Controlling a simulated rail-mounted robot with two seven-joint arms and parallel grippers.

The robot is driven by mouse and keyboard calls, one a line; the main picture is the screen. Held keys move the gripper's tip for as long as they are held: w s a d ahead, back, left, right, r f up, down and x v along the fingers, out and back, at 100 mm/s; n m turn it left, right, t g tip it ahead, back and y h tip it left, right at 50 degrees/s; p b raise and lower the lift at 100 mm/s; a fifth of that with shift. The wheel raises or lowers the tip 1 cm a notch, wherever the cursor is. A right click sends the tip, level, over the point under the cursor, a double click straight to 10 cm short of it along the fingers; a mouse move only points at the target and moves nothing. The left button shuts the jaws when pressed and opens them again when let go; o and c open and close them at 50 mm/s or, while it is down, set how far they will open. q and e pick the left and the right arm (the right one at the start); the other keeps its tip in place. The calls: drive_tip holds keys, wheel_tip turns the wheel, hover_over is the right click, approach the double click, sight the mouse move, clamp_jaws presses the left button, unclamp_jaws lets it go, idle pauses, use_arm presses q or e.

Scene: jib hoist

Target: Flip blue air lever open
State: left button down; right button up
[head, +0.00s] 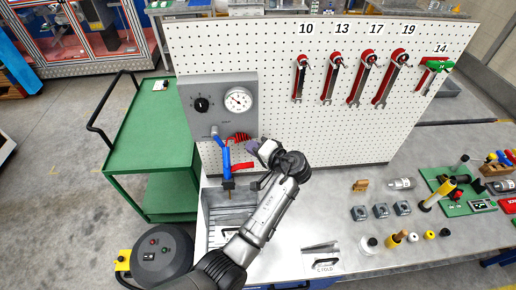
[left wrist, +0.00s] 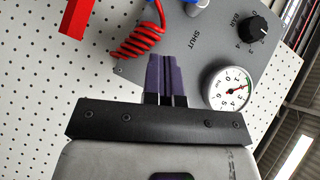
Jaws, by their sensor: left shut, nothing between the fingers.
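The blue air lever (head: 217,140) shows small at the lower edge of the grey air panel (head: 187,124), beside a grey fitting. In the left wrist view only a bit of blue (left wrist: 190,2) shows at the top edge, near the panel's SHUT marking; most of the lever is cut off. My left gripper (head: 252,146) is to the right of the lever, by the red coiled hose (head: 239,137). Its purple fingers (left wrist: 166,60) are shut and empty, apart from the lever. My right gripper is not in view.
A blue and red air tool (head: 226,158) hangs just below the lever, close to my left gripper. A gauge (head: 238,99) and black knob (head: 201,104) sit on the panel. Wrenches (head: 333,80) hang on the pegboard (head: 275,60). Parts stand on the bench at right.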

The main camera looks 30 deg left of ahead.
sight(224, 145)
use_arm(q)
drive_tip(key=s+a+f+p, duration=0.1)
drive_tip(key=a+f+p, duration=0.1)
drive_tip(key=a, duration=0.6)
drive_tip(key=shift+f+p, duration=0.35)
drive_tip(key=shift+p, duration=0.05)
drive_tip(key=shift+a, duration=0.1)
drive_tip(key=shift+s+a+f+m+y+b, duration=0.2)
drive_tip(key=shift+f+m+y+b, duration=0.2)
drive_tip(key=shift+y+b, duration=0.2)
drive_tip(key=shift+r, duration=0.1)
